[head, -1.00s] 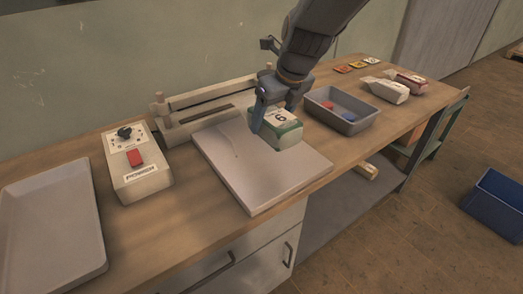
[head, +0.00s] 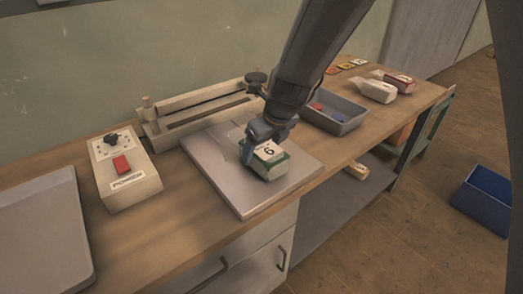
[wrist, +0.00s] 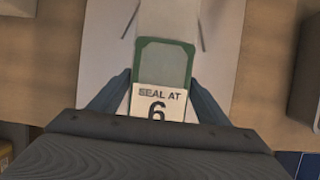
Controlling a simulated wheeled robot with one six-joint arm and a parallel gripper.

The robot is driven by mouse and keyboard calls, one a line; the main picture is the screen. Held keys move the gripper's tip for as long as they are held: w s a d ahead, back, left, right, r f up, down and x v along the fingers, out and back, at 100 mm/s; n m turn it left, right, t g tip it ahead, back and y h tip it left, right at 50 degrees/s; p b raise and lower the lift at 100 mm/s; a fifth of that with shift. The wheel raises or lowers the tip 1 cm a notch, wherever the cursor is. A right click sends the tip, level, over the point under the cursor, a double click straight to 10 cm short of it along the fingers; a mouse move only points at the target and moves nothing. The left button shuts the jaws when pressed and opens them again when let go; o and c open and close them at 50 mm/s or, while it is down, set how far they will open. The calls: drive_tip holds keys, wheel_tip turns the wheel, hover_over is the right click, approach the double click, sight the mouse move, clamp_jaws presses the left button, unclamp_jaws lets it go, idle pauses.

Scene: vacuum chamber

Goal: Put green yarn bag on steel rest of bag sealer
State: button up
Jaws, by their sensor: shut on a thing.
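The green yarn bag (head: 268,163) has green edges and a white label with a 6; in the wrist view the bag (wrist: 165,62) shows "SEAL AT 6". My gripper (head: 262,150) is shut on it, with a finger on each side in the wrist view (wrist: 160,97). The bag is over the steel rest (head: 243,199), a flat pale plate in front of the bag sealer (head: 200,108). The bag looks very low over the plate or touching it; I cannot tell which.
A power box (head: 125,172) with a red switch and a dial stands left of the sealer. A pale tray (head: 45,235) lies at the far left. A grey bin (head: 334,120) with coloured pieces is right of the plate. A white bag (head: 374,90) and a red one (head: 398,82) lie farther right.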

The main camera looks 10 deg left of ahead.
drive_tip(key=o, duration=1.3)
drive_tip(key=shift+f, duration=0.1)
drive_tip(key=v, duration=1.2)
drive_tip(key=shift+w, duration=0.1)
drive_tip(key=s+d+f+n+h, duration=0.1)
drive_tip(key=s+d+n, duration=0.3)
drive_tip(key=d+n, duration=0.4)
drive_tip(key=s+d+f+n+g+h, duration=0.1)
drive_tip(key=s+d+f+n, duration=0.3)
drive_tip(key=d+n, duration=0.5)
drive_tip(key=s+d+f+n+g+h, duration=0.1)
drive_tip(key=s+d+f+n, duration=0.2)
drive_tip(key=d+n, duration=0.6)
drive_tip(key=s+d, duration=0.2)
drive_tip(key=d, duration=0.1)
